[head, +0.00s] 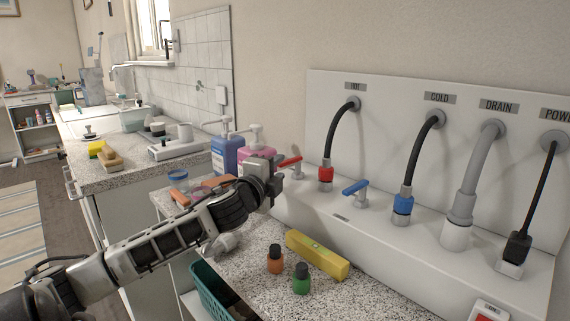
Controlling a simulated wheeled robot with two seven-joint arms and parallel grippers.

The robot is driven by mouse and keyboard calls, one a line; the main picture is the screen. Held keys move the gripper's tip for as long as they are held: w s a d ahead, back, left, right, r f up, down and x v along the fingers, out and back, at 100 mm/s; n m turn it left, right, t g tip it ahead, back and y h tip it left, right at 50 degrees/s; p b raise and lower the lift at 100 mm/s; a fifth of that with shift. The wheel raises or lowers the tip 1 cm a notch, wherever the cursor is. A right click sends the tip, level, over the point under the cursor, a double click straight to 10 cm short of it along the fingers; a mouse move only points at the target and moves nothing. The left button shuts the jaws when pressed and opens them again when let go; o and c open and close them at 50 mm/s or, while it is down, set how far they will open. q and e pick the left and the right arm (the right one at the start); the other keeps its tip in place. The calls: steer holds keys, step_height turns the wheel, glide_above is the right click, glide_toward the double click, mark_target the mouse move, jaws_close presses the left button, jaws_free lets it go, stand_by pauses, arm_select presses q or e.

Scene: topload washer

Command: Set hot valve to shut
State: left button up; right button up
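The hot valve's red lever (290,161) is on the white utility ledge, left of the red hose connector (326,174) under the HOT label (354,86). The lever slants, with its left end lower and close to my gripper. The blue cold lever (355,187) is further right. My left gripper (279,168) is at the red lever's left side. Its fingers are small and partly hidden, so I cannot tell whether they touch the lever or are open. My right gripper is out of view.
Blue (226,152) and pink (257,147) pump bottles stand just behind my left gripper. A yellow box (317,256), an orange bottle (275,260) and a green bottle (301,279) are on the speckled counter in front. A teal basket (209,296) is below.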

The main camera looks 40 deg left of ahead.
mark_target(281, 166)
arm_select(q)
steer(key=shift+x, duration=2.3)
jaws_close()
